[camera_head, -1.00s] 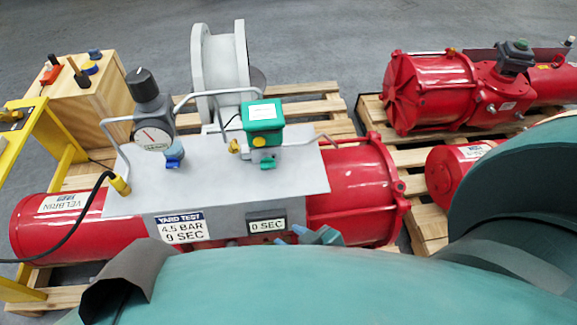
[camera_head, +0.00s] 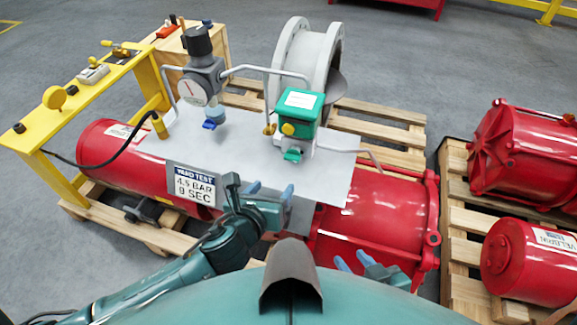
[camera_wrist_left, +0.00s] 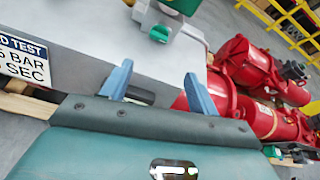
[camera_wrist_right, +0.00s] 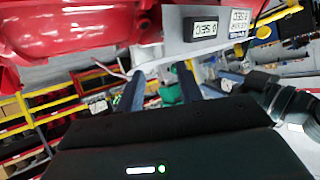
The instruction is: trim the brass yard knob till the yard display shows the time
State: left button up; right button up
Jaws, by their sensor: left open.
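A small brass knob (camera_head: 269,129) sits on the grey panel, left of the green box's base. The green box (camera_head: 297,108) has a yellow button on its front and a green lever below. My left gripper (camera_head: 269,190) is open and empty at the panel's front edge, apart from the knob; its spread fingers also show in the left wrist view (camera_wrist_left: 158,70). It hides the yard display in the head view. The right wrist view shows the display (camera_wrist_right: 201,28) upside down, appearing to read 0 SEC. My right gripper (camera_head: 355,261) is open and empty, lower right, before the red cylinder.
The yard sign (camera_head: 193,184) reads 4.5 BAR, 9 SEC. A gauge (camera_head: 193,91) with a black knob and pipes stand on the panel (camera_head: 235,150). A yellow bench (camera_head: 85,95) stands left. Red actuators (camera_head: 525,150) lie right.

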pick_arm(q)
jog(key=m, duration=0.2)
jog(key=b, duration=0.3)
send_near(291, 158)
jog(key=x, duration=0.6)
jog(key=shift+w+d+f, duration=0.1)
jog(key=shift+f, duration=0.05)
jog(key=shift+w+d+f, duration=0.2)
jog(key=shift+w, duration=0.45)
pick_arm(e)
jog(key=shift+a+f+m, duration=0.15)
jog(key=shift+f+m, duration=0.15)
jog(key=shift+f, duration=0.3)
jog(key=shift+w, duration=0.1)
pick_arm(q)
jog(key=c, duration=1)
pick_arm(e)
jog(key=shift+f, duration=0.2)
